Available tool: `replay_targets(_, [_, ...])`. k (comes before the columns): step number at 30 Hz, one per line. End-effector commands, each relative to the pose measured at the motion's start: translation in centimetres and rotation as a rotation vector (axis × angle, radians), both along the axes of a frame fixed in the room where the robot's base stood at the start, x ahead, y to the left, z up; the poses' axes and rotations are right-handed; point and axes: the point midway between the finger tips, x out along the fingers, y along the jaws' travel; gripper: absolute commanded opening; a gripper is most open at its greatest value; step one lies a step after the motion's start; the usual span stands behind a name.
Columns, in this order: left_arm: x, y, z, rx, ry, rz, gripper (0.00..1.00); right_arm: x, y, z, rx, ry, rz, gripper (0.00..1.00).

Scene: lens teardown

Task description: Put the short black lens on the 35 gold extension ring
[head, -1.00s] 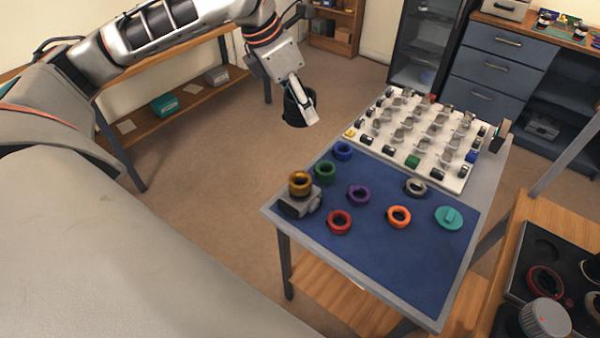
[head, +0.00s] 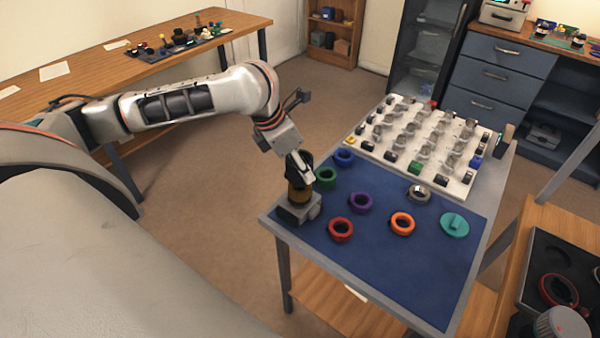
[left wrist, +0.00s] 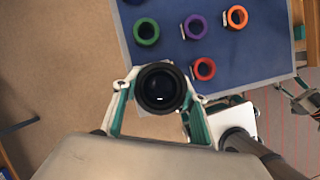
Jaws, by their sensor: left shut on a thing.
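The short black lens (head: 301,165) is between the fingers of my left gripper (head: 303,168), which is shut on it. In the left wrist view the lens (left wrist: 160,88) sits between both fingertips (left wrist: 162,92), seen end-on. In the head view it is over the gold ring (head: 299,192), which stands on a grey block (head: 298,210) at the mat's near left corner. The lens looks upright and close above or touching the ring; I cannot tell which. The ring is hidden in the left wrist view.
On the blue mat (head: 385,265) lie green (head: 326,178), blue (head: 344,157), purple (head: 360,202), red (head: 341,229) and orange rings (head: 402,223), and a teal piece (head: 454,225). A white board (head: 400,165) with several small parts lies behind.

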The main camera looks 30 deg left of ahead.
Motion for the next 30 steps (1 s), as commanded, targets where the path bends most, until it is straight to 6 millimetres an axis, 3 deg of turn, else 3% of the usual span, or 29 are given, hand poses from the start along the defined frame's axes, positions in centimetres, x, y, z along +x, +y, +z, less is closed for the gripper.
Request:
replay_targets(4, [-0.1, -0.1, -2.2, -0.001, 0.002, -0.001, 0.14, 0.0, 0.0, -0.7, -0.001, 0.002, 0.000, 0.40])
replay_targets(14, [0.0, 0.0, -2.3, -0.001, 0.000, 0.000, 0.14, 0.0, -0.1, -0.5, -0.001, 0.002, -0.001, 0.40])
replay_targets(15, [0.0, 0.0, -2.4, 0.000, 0.001, 0.000, 0.47, 0.0, -0.1, -0.5, -0.001, 0.001, -0.001, 0.40])
replay_targets(17, [0.0, 0.0, -2.4, -0.001, 0.000, 0.000, 0.59, 0.0, -0.1, -0.5, -0.001, 0.000, -0.001, 0.40])
replay_targets(30, [-0.2, 0.1, -1.6, 0.001, -0.002, -0.001, 0.59, 0.2, -0.1, -0.1, 0.000, -0.004, -0.001, 0.40])
